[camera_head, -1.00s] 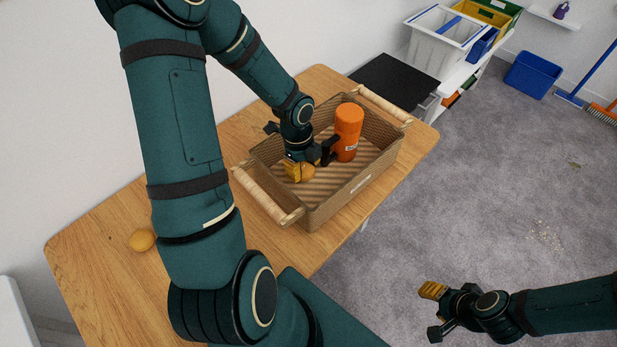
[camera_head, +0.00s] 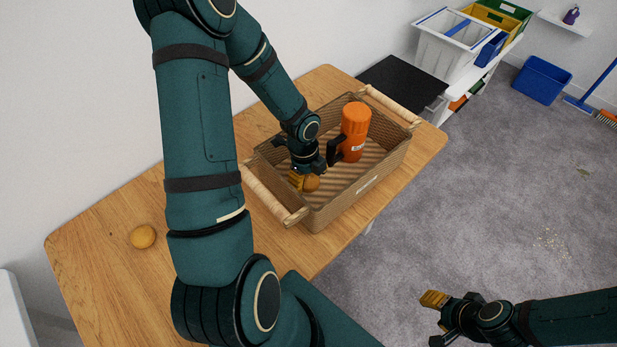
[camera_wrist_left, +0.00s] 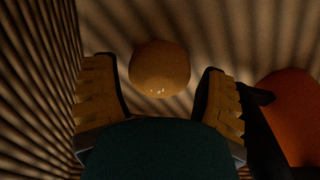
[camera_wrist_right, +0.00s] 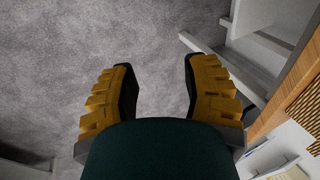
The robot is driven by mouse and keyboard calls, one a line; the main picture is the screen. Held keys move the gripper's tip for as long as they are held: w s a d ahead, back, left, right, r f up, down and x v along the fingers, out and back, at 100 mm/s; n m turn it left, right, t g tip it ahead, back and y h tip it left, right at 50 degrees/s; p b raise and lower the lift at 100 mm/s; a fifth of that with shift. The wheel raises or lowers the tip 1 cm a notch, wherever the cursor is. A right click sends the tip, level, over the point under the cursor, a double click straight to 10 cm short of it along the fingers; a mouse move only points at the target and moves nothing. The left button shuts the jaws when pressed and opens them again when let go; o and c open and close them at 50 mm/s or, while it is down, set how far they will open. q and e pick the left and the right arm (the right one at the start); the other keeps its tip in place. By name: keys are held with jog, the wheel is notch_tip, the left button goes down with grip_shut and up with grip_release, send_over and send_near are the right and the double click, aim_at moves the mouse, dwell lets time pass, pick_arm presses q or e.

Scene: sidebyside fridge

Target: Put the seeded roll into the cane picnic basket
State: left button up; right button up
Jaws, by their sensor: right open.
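A round brown roll (camera_wrist_left: 160,68) with a few pale specks on top is inside the cane picnic basket (camera_head: 340,204), near its left end; it also shows in the head view (camera_head: 312,183). My left gripper (camera_wrist_left: 160,92) reaches down into the basket. Its fingers are spread, with the roll between and just beyond their tips and narrow gaps at both sides. In the head view the left gripper (camera_head: 303,178) partly hides the roll. A second round roll (camera_head: 143,236) lies on the table at the left; no seeds can be made out on it. My right gripper (camera_wrist_right: 160,80) is open and empty above the floor.
An orange flask (camera_head: 355,130) with a dark handle stands in the basket, close right of my left gripper. The wooden table (camera_head: 110,220) is mostly bare around the basket. A black surface (camera_head: 403,82) and shelf with bins (camera_head: 445,45) stand behind right.

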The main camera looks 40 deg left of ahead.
pick_arm(q)
notch_tip(320, 180, up, 12)
jog(key=a+p, duration=0.1)
jog(key=p, duration=0.3)
jog(key=shift+a, duration=0.15)
jog(key=shift+s, duration=0.1)
dwell(0.5)
